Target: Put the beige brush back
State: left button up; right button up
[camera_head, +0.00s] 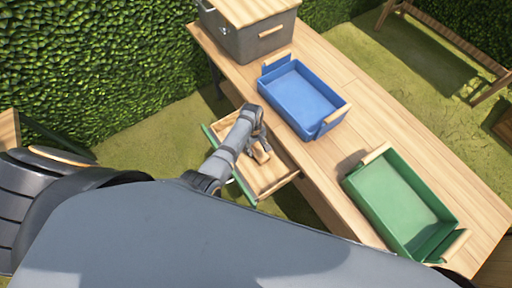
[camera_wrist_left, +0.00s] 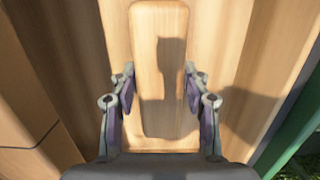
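The beige brush (camera_head: 261,156) lies in an open wooden drawer (camera_head: 262,180) with green sides, pulled out from the table. My left gripper (camera_head: 257,146) is over the drawer, at the brush. In the left wrist view the brush (camera_wrist_left: 158,50) shows as a long pale wooden block with rounded corners, its near end between the fingers. The left gripper's fingers (camera_wrist_left: 160,95) are apart, one on each side of the brush, with a shadow across its top. Whether the pads touch it is hard to tell. The brush's underside is hidden. My right gripper is not in view.
On the wooden table (camera_head: 345,90) stand a blue tray (camera_head: 331,118), a green tray (camera_head: 374,208) and a grey box with a wooden lid (camera_head: 268,40). A green drawer side (camera_wrist_left: 292,135) is close on the right in the wrist view. Hedges stand behind.

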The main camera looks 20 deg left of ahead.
pick_arm(q)
jog(key=o, duration=0.3)
jog(key=shift+r, duration=0.45)
jog(key=r+p, duration=0.1)
jog(key=r, duration=0.2)
jog(key=r+p, duration=0.1)
jog(key=r, duration=0.3)
jog(key=w+a+r+p, duration=0.1)
jog(key=r, duration=0.3)
jog(key=shift+a+r, duration=0.1)
jog(key=shift+r, duration=0.05)
